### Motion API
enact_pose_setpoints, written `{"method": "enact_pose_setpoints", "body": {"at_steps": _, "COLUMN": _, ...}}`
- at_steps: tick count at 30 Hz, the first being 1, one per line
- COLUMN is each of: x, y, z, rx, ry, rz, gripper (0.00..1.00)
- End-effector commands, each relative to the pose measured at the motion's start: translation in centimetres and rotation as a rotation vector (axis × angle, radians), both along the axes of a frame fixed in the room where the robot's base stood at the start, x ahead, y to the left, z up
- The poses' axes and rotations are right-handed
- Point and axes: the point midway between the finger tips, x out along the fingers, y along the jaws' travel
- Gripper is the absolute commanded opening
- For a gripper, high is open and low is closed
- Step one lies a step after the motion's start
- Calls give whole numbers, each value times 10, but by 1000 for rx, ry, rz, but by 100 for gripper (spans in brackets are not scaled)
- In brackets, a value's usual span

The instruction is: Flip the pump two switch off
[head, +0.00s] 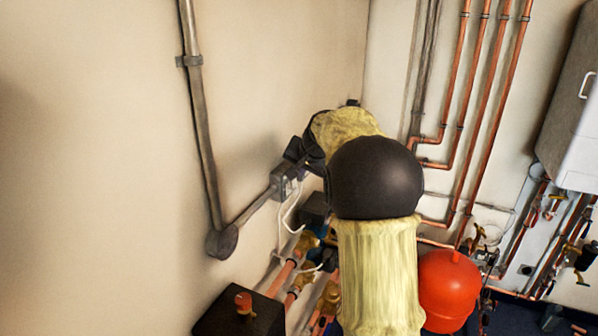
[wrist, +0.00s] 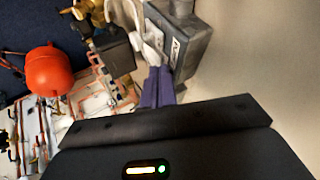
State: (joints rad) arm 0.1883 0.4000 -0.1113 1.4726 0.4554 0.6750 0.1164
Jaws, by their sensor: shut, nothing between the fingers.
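A grey metal switch box (head: 285,180) is fixed to the left wall at the end of a conduit. In the wrist view the grey box (wrist: 196,45) is at the top, with a switch plate (wrist: 176,48) on its narrow face; I cannot read any label or tell the switch's position. My gripper's fingers (wrist: 158,87) are shut and empty, their tips beside the lower left edge of the box, close to the plate; I cannot tell whether they touch. In the head view my gripper (head: 299,154) is dark, just above and beside the box, partly hidden by my arm.
White cables (head: 291,214) hang below the box. Brass valves and copper pipes (head: 281,278) lie beneath, near a dark box (head: 240,316). A red vessel (head: 449,290) stands to the right of my arm. The upper left wall is bare apart from the conduit (head: 197,110).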

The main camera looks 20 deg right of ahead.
Motion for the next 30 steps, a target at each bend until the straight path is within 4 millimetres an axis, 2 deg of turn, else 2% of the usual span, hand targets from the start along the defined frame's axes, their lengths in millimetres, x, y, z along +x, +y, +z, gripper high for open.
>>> {"method": "enact_pose_setpoints", "body": {"at_steps": 11, "x": -1, "y": -2, "z": 0, "rx": 0, "ry": 0, "rz": 0, "gripper": 0}}
{"method": "enact_pose_setpoints", "body": {"at_steps": 20, "x": -20, "y": -25, "z": 3, "rx": -1, "ry": -1, "rz": 6, "gripper": 0}}
{"method": "enact_pose_setpoints", "body": {"at_steps": 30, "x": -52, "y": -15, "z": 65, "rx": -3, "ry": -4, "rz": 13, "gripper": 0}}
